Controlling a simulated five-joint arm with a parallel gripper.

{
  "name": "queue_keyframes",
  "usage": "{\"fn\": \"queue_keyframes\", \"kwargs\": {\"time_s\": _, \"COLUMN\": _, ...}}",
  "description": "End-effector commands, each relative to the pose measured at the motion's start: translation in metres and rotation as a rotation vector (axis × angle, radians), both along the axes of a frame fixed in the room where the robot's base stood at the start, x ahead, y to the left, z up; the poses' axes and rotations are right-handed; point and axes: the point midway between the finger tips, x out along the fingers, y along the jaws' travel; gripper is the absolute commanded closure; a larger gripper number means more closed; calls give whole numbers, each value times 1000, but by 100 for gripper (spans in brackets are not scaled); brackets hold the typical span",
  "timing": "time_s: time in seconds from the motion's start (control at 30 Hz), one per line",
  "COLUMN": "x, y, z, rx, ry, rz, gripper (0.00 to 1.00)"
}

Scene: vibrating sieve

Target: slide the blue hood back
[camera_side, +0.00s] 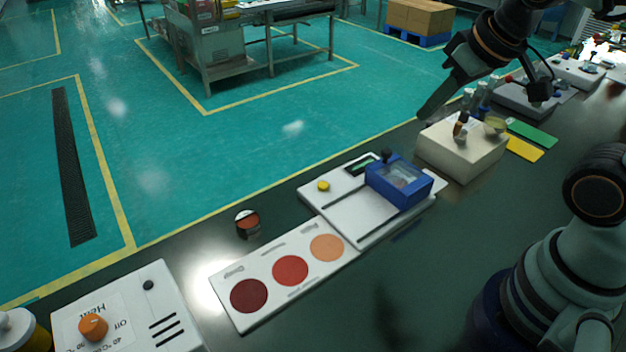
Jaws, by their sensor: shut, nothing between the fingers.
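The blue hood (399,181) sits at the right end of a white sieve unit (350,222). It has a clear window on top and a small black knob at its far left corner. Dark slots run along the unit to the left of the hood. A yellow button (323,186) and a small dark display (361,165) are on the unit's far side. My gripper (428,112) is shut and empty, in the air above and behind the hood, apart from it.
A cream block (462,150) holding small vessels stands right of the hood. A white card with three coloured discs (322,264) lies in front of the unit. A small round container (247,223) stands left of it. A heater box (130,314) is at lower left.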

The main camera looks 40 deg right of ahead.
Motion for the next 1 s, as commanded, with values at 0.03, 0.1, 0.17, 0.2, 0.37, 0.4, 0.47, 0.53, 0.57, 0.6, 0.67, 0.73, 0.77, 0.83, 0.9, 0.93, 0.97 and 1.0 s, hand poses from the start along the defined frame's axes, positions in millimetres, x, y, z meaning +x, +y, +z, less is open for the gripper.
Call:
{"fn": "queue_keyframes", "kwargs": {"time_s": 0.03, "x": 0, "y": 0, "z": 0, "rx": 0, "ry": 1, "rz": -1, "gripper": 77}}
{"fn": "queue_keyframes", "kwargs": {"time_s": 0.1, "x": 2, "y": -1, "z": 1, "rx": 5, "ry": 8, "rz": -12, "gripper": 50}}
{"fn": "queue_keyframes", "kwargs": {"time_s": 0.17, "x": 5, "y": -2, "z": 2, "rx": 14, "ry": 27, "rz": -35, "gripper": 38}}
{"fn": "queue_keyframes", "kwargs": {"time_s": 0.2, "x": 8, "y": -3, "z": 2, "rx": 24, "ry": 44, "rz": -58, "gripper": 38}}
{"fn": "queue_keyframes", "kwargs": {"time_s": 0.37, "x": 30, "y": -12, "z": 4, "rx": 78, "ry": 146, "rz": -208, "gripper": 38}}
{"fn": "queue_keyframes", "kwargs": {"time_s": 0.4, "x": 37, "y": -15, "z": 3, "rx": 92, "ry": 173, "rz": -252, "gripper": 38}}
{"fn": "queue_keyframes", "kwargs": {"time_s": 0.47, "x": 47, "y": -19, "z": 1, "rx": 112, "ry": 216, "rz": -319, "gripper": 38}}
{"fn": "queue_keyframes", "kwargs": {"time_s": 0.53, "x": 59, "y": -24, "z": -2, "rx": 132, "ry": 264, "rz": -399, "gripper": 38}}
{"fn": "queue_keyframes", "kwargs": {"time_s": 0.57, "x": 64, "y": -26, "z": -4, "rx": 140, "ry": 283, "rz": -433, "gripper": 38}}
{"fn": "queue_keyframes", "kwargs": {"time_s": 0.6, "x": 71, "y": -29, "z": -8, "rx": 149, "ry": 310, "rz": -478, "gripper": 38}}
{"fn": "queue_keyframes", "kwargs": {"time_s": 0.67, "x": 80, "y": -34, "z": -13, "rx": 162, "ry": 347, "rz": -543, "gripper": 38}}
{"fn": "queue_keyframes", "kwargs": {"time_s": 0.73, "x": 90, "y": -39, "z": -20, "rx": 174, "ry": 385, "rz": -613, "gripper": 38}}
{"fn": "queue_keyframes", "kwargs": {"time_s": 0.77, "x": 93, "y": -41, "z": -23, "rx": 178, "ry": 400, "rz": -640, "gripper": 38}}
{"fn": "queue_keyframes", "kwargs": {"time_s": 0.83, "x": 100, "y": -45, "z": -29, "rx": 184, "ry": 427, "rz": -691, "gripper": 38}}
{"fn": "queue_keyframes", "kwargs": {"time_s": 0.9, "x": 105, "y": -47, "z": -34, "rx": 189, "ry": 447, "rz": -729, "gripper": 38}}
{"fn": "queue_keyframes", "kwargs": {"time_s": 0.93, "x": 106, "y": -48, "z": -35, "rx": 190, "ry": 453, "rz": -743, "gripper": 38}}
{"fn": "queue_keyframes", "kwargs": {"time_s": 0.97, "x": 108, "y": -49, "z": -36, "rx": 192, "ry": 457, "rz": -753, "gripper": 38}}
{"fn": "queue_keyframes", "kwargs": {"time_s": 1.0, "x": 109, "y": -50, "z": -38, "rx": 193, "ry": 463, "rz": -762, "gripper": 38}}
